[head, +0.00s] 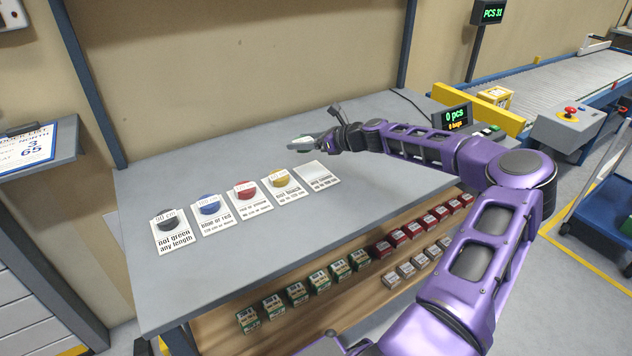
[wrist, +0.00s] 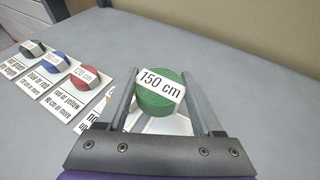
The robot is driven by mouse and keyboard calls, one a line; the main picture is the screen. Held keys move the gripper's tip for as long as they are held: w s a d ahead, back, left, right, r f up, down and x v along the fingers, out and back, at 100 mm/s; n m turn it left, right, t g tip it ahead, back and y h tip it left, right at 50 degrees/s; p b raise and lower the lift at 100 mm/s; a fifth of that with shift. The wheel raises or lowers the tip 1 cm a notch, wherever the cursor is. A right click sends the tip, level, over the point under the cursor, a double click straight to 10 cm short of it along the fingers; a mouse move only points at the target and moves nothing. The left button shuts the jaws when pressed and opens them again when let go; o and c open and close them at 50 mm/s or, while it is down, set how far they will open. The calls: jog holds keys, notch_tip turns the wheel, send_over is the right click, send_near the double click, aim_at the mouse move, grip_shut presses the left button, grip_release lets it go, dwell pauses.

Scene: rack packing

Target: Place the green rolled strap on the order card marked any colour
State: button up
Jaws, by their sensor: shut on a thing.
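The green rolled strap (wrist: 160,101), labelled 150 cm, is between the two fingers of my gripper (wrist: 165,100) in the wrist view. In the head view my gripper (head: 312,143) is shut on it above the table, behind the rightmost card; little of the strap shows. That rightmost order card (head: 317,178) is white and bare, and its print is too small to read. Part of a white card (wrist: 175,125) shows beneath the strap in the wrist view. Whether the strap touches anything below is unclear.
Left of the bare card, cards bear a yellow strap (head: 279,179), a red strap (head: 245,189), a blue strap (head: 208,205) and a black strap (head: 167,221). A counter display (head: 454,117) stands at the table's right. Small boxes (head: 320,280) line the shelf below.

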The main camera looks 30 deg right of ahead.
aim_at(312, 170)
jog(key=shift+w+d+r, duration=0.1)
jog(key=shift+d+r, duration=0.15)
jog(key=shift+d, duration=0.35)
jog(key=shift+w+d+r, duration=0.1)
jog(key=shift+d+r, duration=0.1)
jog(key=shift+d, duration=0.4)
jog(key=f, duration=0.3)
jog(key=f+b, duration=0.1)
jog(key=f, duration=0.2)
jog(key=f+b, duration=0.1)
jog(key=f, duration=0.2)
jog(key=shift+d+f, duration=0.3)
jog(key=shift+f, duration=0.1)
jog(key=o, duration=1.5)
jog(key=p+v, duration=0.1)
jog(key=v, duration=1.1)
